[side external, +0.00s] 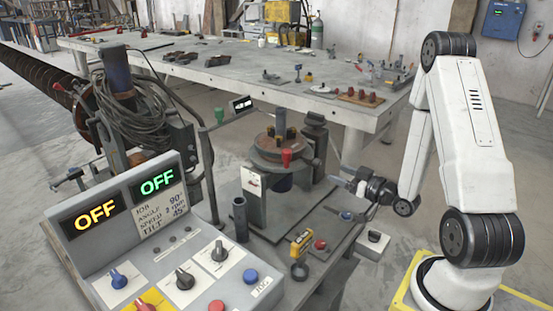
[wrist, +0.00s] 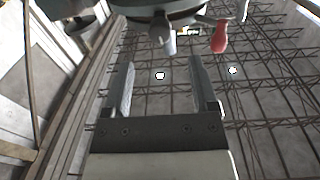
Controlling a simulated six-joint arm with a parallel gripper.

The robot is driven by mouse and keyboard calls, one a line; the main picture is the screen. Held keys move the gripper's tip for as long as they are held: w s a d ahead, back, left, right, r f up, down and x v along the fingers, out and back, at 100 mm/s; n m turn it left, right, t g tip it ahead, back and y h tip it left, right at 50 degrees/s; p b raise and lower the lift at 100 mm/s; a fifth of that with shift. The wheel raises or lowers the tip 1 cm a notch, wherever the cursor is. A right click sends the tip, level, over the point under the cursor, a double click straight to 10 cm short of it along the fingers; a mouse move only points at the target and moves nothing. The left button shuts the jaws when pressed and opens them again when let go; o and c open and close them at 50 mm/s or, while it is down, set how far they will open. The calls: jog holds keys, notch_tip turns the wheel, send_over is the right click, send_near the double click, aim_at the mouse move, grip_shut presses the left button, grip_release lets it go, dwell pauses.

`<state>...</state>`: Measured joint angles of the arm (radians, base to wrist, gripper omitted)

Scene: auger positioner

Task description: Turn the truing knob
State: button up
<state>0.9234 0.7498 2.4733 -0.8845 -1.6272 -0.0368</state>
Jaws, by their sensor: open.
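The round positioner (side external: 268,152) stands on the bench, with a red knob (side external: 286,157) hanging at its near edge. In the wrist view, the underside of a round part (wrist: 125,8) crosses the top, with a grey knob (wrist: 162,35) and a red knob (wrist: 221,38) hanging from it. I cannot tell which knob is the truing knob. My gripper (side external: 336,181) is to the right of the positioner, pointing left and apart from it. In the wrist view my gripper (wrist: 160,66) has its fingers spread, with nothing between them; the grey knob is beyond the fingertips.
A control panel (side external: 180,240) with OFF displays stands at front left. A yellow tool (side external: 300,245) and a red button (side external: 320,244) sit at the bench's front. A dark post (side external: 240,218) stands left of them. A long table (side external: 240,70) is behind.

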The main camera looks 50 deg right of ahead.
aim_at(320, 165)
jog(key=shift+w+d+n+y, duration=0.15)
jog(key=shift+n+y, duration=0.15)
jog(key=shift+n, duration=0.1)
jog(key=shift+w+f, duration=0.1)
jog(key=shift+w, duration=3.8)
grip_shut()
